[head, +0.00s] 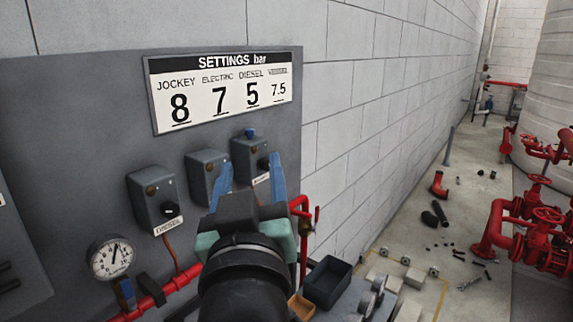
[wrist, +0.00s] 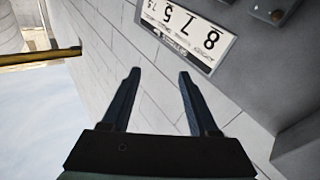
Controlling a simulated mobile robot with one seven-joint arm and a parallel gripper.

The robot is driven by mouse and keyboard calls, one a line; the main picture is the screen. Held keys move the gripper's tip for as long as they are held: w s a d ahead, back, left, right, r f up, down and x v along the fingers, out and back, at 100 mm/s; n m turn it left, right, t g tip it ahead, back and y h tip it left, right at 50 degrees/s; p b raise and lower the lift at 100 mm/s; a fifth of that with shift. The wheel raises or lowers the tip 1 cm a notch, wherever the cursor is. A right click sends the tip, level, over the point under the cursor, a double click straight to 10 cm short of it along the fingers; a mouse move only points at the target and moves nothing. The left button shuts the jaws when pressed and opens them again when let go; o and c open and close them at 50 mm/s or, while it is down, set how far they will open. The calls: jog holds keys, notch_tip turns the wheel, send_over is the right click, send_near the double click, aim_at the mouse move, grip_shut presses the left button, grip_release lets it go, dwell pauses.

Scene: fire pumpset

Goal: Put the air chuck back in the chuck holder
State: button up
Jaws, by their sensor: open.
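My gripper (head: 250,183) is raised in front of the grey panel in the head view, its two blue fingers spread apart with nothing between them. In the wrist view my gripper (wrist: 159,76) is open and empty, with the block wall behind it. I cannot clearly make out the air chuck or the chuck holder in either view. My arm and gripper hide part of the panel's lower right and what lies below it.
The settings sign (head: 222,88) is on the panel above several switch boxes (head: 154,199). A pressure gauge (head: 112,258) and red pipe (head: 182,281) are at lower left. A dark open bin (head: 327,283) stands right of my arm. Red valves (head: 528,235) and loose floor parts lie farther right.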

jog(key=s+d+r+m+t, duration=0.1)
jog(key=s+d+r+t, duration=0.1)
jog(key=s+r, duration=0.4)
jog(key=s+d+r+m+t+h, duration=0.1)
jog(key=s+r+t, duration=0.4)
jog(key=r, duration=0.6)
jog(key=shift+s+d+r+m, duration=0.2)
jog(key=shift+s+d+m, duration=0.4)
jog(key=shift+s+d, duration=0.1)
jog(key=shift+o, duration=0.3)
